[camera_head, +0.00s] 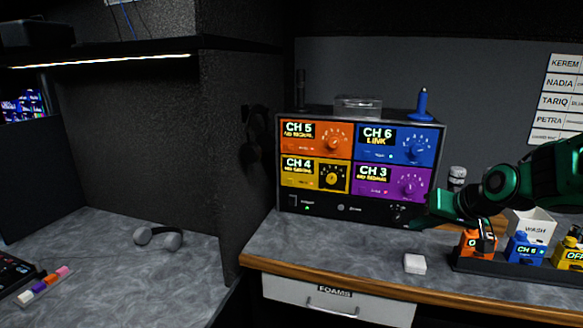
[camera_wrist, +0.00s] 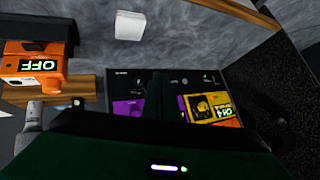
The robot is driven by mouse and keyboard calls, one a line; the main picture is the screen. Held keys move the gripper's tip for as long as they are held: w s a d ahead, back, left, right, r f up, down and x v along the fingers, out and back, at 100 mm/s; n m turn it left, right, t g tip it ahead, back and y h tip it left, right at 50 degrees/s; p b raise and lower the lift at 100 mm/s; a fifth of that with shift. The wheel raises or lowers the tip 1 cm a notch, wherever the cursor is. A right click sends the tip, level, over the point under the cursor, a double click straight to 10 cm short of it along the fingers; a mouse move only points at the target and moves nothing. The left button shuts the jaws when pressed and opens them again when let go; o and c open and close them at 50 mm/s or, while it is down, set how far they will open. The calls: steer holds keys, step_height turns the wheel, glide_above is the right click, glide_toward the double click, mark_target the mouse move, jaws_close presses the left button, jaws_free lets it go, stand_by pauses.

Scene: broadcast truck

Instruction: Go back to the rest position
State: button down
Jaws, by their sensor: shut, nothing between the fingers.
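My gripper (camera_head: 416,222) is on the green arm that comes in from the right. It is shut and empty, in front of the lower right of the four-channel panel (camera_head: 341,207). In the wrist view the dark gripper (camera_wrist: 161,98) covers part of the panel (camera_wrist: 136,81). The panel has orange CH 5, blue CH 6, yellow CH 4 and purple CH 3 modules. I cannot tell whether the gripper touches the panel.
A white block (camera_head: 415,263) lies on the counter. A dark tray (camera_head: 490,268) at right holds orange (camera_head: 477,243), blue (camera_head: 525,248) and yellow packs, near a WASH box (camera_head: 531,226). Headphones (camera_head: 159,238) lie on the left desk. Counter left of the white block is clear.

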steer(key=s+d+f+m+g, duration=0.1)
steer(key=s+d+g, duration=0.1)
steer(key=s, duration=0.8)
steer(key=s+d+f+m+g+h, duration=0.1)
steer(key=s+d+f+m+g, duration=0.1)
steer(key=s, duration=0.9)
steer(key=s+d+f+m+g+h, duration=0.1)
steer(key=s+d+f+g, duration=0.1)
steer(key=s, duration=0.9)
steer(key=d+g, duration=0.1)
steer(key=g, duration=0.1)
steer(key=shift+s+d+f+g, duration=0.2)
steer(key=shift+d+g, duration=0.1)
steer(key=shift+g, duration=0.1)
